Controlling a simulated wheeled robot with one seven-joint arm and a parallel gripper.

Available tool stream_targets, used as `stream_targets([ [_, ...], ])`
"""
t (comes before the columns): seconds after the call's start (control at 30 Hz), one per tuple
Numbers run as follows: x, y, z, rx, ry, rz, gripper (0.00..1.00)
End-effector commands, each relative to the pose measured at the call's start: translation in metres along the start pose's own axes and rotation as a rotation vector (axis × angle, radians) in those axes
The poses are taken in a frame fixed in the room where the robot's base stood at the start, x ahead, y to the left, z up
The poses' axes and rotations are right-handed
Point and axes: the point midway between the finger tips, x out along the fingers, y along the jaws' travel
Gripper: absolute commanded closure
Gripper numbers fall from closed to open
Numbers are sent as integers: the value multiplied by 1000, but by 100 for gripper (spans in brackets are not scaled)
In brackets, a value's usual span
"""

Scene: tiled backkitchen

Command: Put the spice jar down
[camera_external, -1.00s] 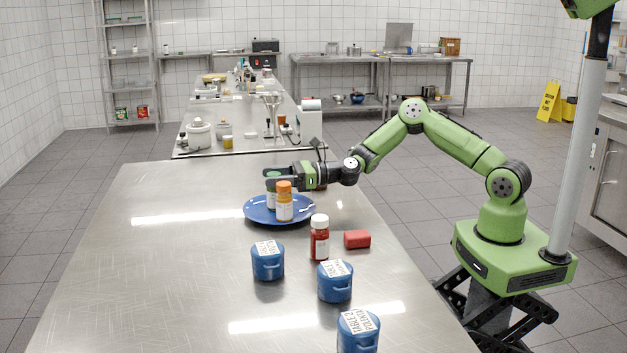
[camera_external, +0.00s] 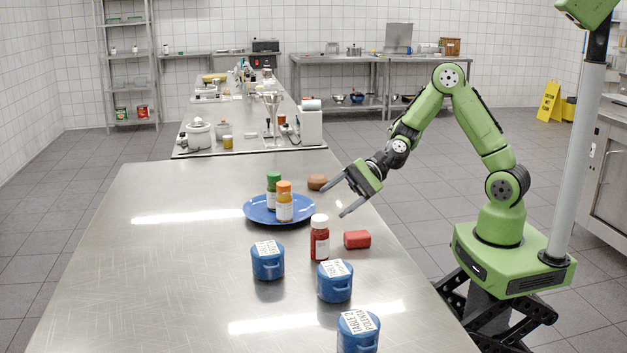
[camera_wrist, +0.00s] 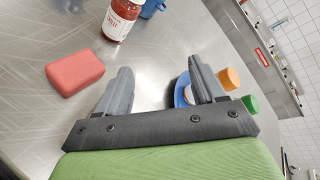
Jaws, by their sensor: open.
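A green-capped spice jar (camera_external: 273,190) and an orange-capped spice jar (camera_external: 285,203) stand upright, close together, on a blue plate (camera_external: 256,216). A red-filled jar with a white cap (camera_external: 320,238) stands on the steel table in front of the plate. My gripper (camera_external: 336,199) is open and empty, right of the plate and above the table's right side. In the wrist view the orange cap (camera_wrist: 230,78) and green cap (camera_wrist: 250,104) show beyond the right finger, with the plate partly hidden behind that finger. The red-filled jar (camera_wrist: 120,18) shows at the top.
A red block (camera_external: 357,239) lies right of the red-filled jar. A brown round object (camera_external: 317,182) lies behind the plate, near my gripper. Blue lidded pots (camera_external: 268,262) (camera_external: 335,283) (camera_external: 357,333) with labels stand toward the front. The table's left side is clear.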

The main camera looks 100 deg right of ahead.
Motion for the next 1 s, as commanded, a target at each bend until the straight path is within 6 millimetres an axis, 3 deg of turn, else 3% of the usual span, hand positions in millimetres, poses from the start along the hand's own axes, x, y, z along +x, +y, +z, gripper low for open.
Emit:
stream_targets([
  [0.03, -5, 19, 23, -228, 23, 112, 31],
  [0.17, -37, 58, 54, -744, 78, 372, 31],
  [0.3, -107, 79, 81, -1273, 124, 623, 31],
  [0.5, -224, 103, 101, -1741, 97, 850, 31],
  [0.6, -258, 115, 101, -1836, 47, 895, 31],
  [0.7, -272, 121, 99, -1869, 18, 914, 31],
  [1.0, -274, 117, 102, -1872, 16, 918, 31],
])
